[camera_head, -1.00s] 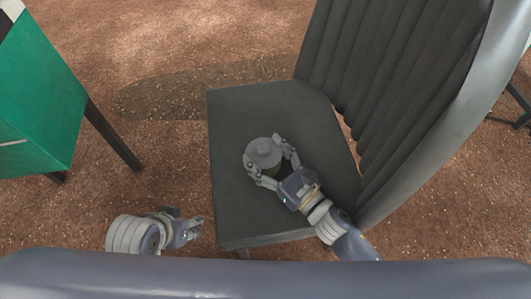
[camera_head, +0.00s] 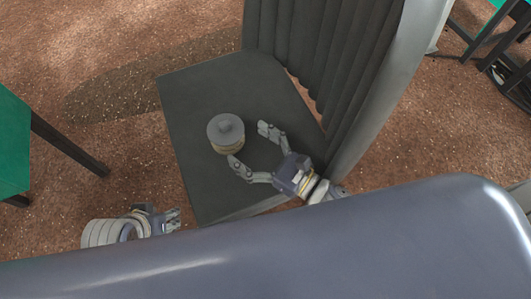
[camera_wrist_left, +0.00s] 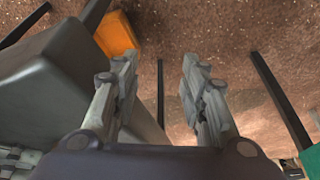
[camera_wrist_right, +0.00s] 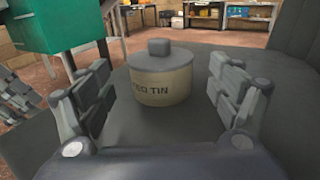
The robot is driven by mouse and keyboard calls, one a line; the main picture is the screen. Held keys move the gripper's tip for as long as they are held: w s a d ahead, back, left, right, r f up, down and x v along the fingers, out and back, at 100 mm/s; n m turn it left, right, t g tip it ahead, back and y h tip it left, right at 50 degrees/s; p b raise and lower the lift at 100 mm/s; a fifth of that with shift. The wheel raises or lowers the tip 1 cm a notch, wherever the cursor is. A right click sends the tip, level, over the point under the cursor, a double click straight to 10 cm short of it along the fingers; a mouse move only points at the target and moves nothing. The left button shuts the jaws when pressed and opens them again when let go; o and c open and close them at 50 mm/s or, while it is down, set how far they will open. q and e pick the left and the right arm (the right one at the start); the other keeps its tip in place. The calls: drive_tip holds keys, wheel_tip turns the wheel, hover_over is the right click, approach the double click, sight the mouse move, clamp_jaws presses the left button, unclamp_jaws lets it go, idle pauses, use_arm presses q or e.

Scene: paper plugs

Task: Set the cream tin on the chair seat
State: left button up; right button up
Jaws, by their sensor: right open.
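The cream tin (camera_head: 226,134) has a grey lid with a knob and stands upright on the dark chair seat (camera_head: 185,95). In the right wrist view the tin (camera_wrist_right: 161,82) shows its cream side with partly readable lettering. My right gripper (camera_head: 252,148) is open and empty, to the right of and nearer than the tin. Its fingers (camera_wrist_right: 160,95) show on both sides of the tin with gaps between. My left gripper (camera_head: 176,220) is low beside the chair's near left corner. In the left wrist view its fingers (camera_wrist_left: 157,75) are apart with nothing between them.
The chair's tall ribbed back (camera_head: 320,50) rises on the right of the seat. A green piece of furniture (camera_head: 14,145) with dark legs stands at the left. An orange object (camera_wrist_left: 116,34) shows in the left wrist view. Brown speckled floor lies open between the green furniture and the chair.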

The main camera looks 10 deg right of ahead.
drive_tip(key=shift+v, duration=2.4)
